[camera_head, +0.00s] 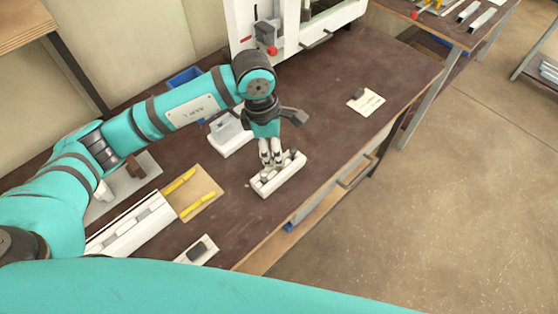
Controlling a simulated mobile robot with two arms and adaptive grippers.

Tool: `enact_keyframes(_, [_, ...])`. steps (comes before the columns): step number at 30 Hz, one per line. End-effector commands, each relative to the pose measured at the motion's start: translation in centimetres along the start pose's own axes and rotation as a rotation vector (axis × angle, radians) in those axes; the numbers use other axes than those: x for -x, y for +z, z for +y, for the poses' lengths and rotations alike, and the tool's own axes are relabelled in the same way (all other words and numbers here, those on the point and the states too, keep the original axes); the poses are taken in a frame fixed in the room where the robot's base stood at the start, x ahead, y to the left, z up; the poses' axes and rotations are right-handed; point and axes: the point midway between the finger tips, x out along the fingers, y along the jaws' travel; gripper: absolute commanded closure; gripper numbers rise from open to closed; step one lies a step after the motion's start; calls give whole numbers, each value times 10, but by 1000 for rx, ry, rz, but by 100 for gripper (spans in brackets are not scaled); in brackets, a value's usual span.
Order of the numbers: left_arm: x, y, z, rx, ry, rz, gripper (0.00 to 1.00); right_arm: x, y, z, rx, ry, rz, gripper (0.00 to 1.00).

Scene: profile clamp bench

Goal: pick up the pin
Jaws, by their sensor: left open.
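My left gripper (271,164) is open and points down at a small white rack (283,182) on the brown bench. Its fingertips are at the rack's back side, close to small grey, dark-topped pieces (290,155) that stand in it. The pin is not clearly distinguishable; it may be one of these small pieces, and the fingers hide part of the rack. I cannot tell whether the fingertips touch anything. My right gripper is not in view.
A tan tray (204,204) with yellow tools and a long white rail (132,226) lie left of the rack. A white block (230,137) and a blue bin (185,77) are behind. A white machine (242,35) stands at the back.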

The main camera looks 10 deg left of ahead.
Motion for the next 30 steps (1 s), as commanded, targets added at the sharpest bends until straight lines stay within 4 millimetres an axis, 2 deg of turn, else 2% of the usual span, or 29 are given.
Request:
enact_keyframes(5, [-16, 2, -3, 2, -7, 2, 54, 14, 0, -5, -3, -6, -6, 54])
enact_keyframes(8, [-31, 4, -4, 2, -6, 2, 54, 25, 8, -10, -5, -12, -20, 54])
enact_keyframes(12, [-48, 4, -3, 1, -3, 0, 54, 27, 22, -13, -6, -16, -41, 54])
enact_keyframes(20, [-53, 3, -2, 0, 0, 0, 54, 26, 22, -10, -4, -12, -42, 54])
enact_keyframes(23, [-53, 3, -2, 1, 0, 0, 64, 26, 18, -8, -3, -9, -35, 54])
enact_keyframes(30, [-53, 3, -2, 1, 0, 0, 96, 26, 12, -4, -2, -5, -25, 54])
